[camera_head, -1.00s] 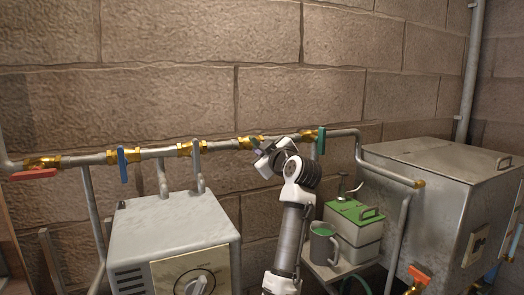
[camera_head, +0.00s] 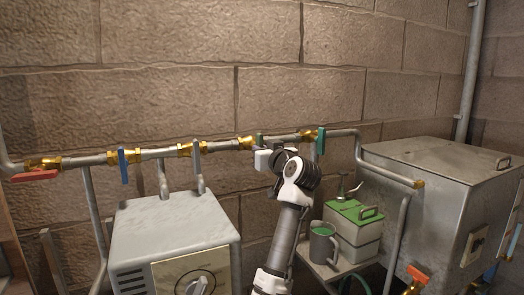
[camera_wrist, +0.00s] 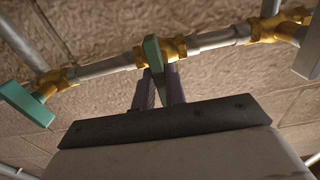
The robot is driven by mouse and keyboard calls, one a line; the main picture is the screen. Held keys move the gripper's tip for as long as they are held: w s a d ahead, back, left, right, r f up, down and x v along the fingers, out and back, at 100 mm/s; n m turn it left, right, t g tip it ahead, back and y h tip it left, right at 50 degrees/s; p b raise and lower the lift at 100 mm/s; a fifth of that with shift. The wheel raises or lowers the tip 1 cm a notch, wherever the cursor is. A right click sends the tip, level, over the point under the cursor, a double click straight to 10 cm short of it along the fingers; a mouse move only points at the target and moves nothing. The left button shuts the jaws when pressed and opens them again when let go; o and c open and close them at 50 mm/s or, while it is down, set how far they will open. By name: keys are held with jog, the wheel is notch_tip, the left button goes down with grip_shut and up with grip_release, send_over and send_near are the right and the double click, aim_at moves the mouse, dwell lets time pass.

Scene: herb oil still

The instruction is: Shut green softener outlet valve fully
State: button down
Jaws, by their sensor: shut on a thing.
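A green valve lever (camera_wrist: 155,58) sits on a brass valve body (camera_wrist: 174,48) in the wall pipe. It also shows in the head view (camera_head: 259,139), partly hidden by my gripper (camera_head: 266,157). The wrist view shows my gripper (camera_wrist: 160,90) with its two dark fingers shut on this lever, one on each side. The lever stands across the pipe's line. A second, teal-green lever (camera_head: 321,141) hangs across the pipe farther right in the head view; it is at the left of the wrist view (camera_wrist: 27,104), apart from my gripper. I see no labels on either.
On the same pipe are a grey lever (camera_head: 196,160), a blue lever (camera_head: 123,166) and a red lever (camera_head: 34,175). A grey box with a dial (camera_head: 170,235) stands below left. A mug (camera_head: 322,245), a green-lidded box (camera_head: 352,213) and a metal tank (camera_head: 440,190) stand right.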

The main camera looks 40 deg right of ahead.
jog(key=shift+f, duration=0.1)
dwell(0.3)
jog(key=c, duration=1.5)
grip_release()
jog(key=shift+o, duration=0.2)
jog(key=b+v, duration=0.5)
jog(key=v, duration=0.9)
jog(key=shift+d, duration=0.1)
